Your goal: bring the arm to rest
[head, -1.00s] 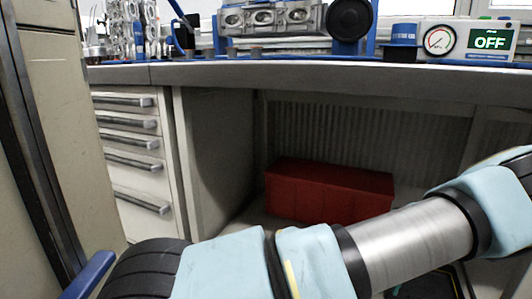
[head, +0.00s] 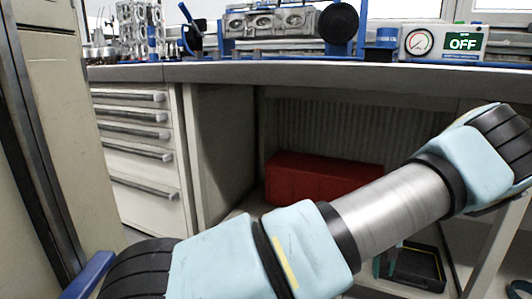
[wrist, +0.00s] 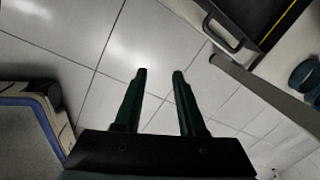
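My gripper (wrist: 158,76) shows in the wrist view with its two dark fingers apart and nothing between them. It hangs over a tiled floor (wrist: 95,42). In the head view my arm crosses the lower right, in front of the workbench (head: 300,75); my gripper is out of that view.
A red box (head: 320,180) sits under the bench. A drawer unit (head: 140,165) stands at the left. An engine part (head: 270,22) and a gauge box reading OFF (head: 443,41) are on the bench top. A dark case (head: 415,266) lies low at the right.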

